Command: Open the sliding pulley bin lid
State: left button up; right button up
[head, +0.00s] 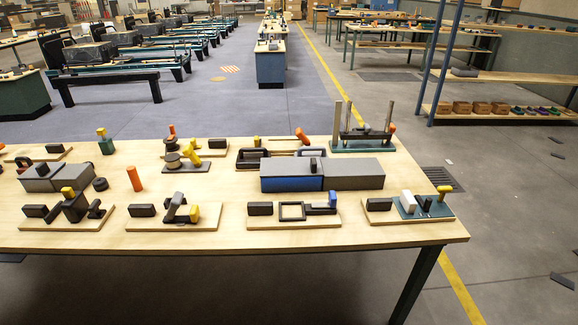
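A long low bin stands on the table right of the middle in the head view. Its left half has a blue front (291,184) and a grey flat lid (285,165) on top. A small dark handle (316,165) stands up near the lid's right end. A plain grey section (354,177) adjoins it on the right at about the same height. The lid appears to cover the blue part, and the inside is hidden. Neither of my grippers is in view.
Boards with dark and yellow fittings (295,225) line the table's front edge, close before the bin. An orange cylinder (135,179) stands left. Bare wood lies left of the bin.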

aim_at(288, 167)
jog(key=i+z, duration=0.7)
jog(key=i+j+z, duration=0.15)
jog(key=i+z, duration=0.2)
